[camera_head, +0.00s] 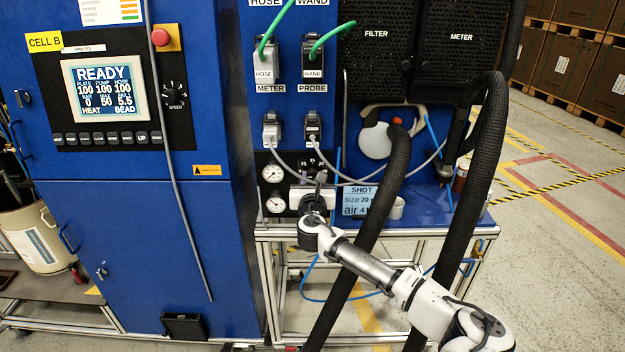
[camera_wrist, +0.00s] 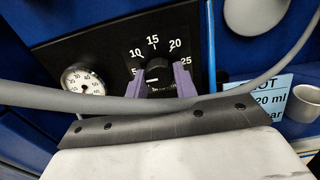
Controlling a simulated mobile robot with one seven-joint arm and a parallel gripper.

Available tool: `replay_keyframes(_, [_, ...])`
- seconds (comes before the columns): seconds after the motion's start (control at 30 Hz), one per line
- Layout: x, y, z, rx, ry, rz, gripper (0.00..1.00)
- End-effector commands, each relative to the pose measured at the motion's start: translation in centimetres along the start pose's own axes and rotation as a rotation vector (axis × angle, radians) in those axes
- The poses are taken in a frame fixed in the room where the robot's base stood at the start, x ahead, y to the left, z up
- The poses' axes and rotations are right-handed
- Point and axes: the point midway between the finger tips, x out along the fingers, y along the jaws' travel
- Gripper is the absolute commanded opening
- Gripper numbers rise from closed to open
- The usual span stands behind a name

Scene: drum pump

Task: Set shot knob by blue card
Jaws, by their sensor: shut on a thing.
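The shot knob (camera_wrist: 158,72) is a small black dial knob on a black panel in the wrist view, with a white scale reading 5, 10, 15, 20 and 25 around it. My gripper (camera_wrist: 161,84) has its two purple fingers on either side of the knob, shut on it. A short white mark shows on the knob, but I cannot tell which number it points to. In the head view my gripper (camera_head: 318,184) is at the panel and hides the knob. The light blue card (camera_head: 359,200) beside it reads "SHOT", "size 20" and "air 4", partly cut off; it also shows in the wrist view (camera_wrist: 270,98).
A grey hose (camera_wrist: 60,98) crosses the wrist view just in front of my fingers. Two gauges (camera_head: 273,173) sit left of the knob. Thick black hoses (camera_head: 385,190) hang in front of the bench near my arm. A grey cup (camera_wrist: 306,103) stands by the card.

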Motion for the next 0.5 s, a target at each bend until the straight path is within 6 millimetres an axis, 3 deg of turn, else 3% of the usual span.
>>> replay_keyframes(0.27, [-0.02, 0.03, -0.17, 0.061, 0.0, 0.0, 0.07])
replay_keyframes(0.5, [-0.03, 0.05, -0.29, 0.223, 0.0, 0.0, 0.07])
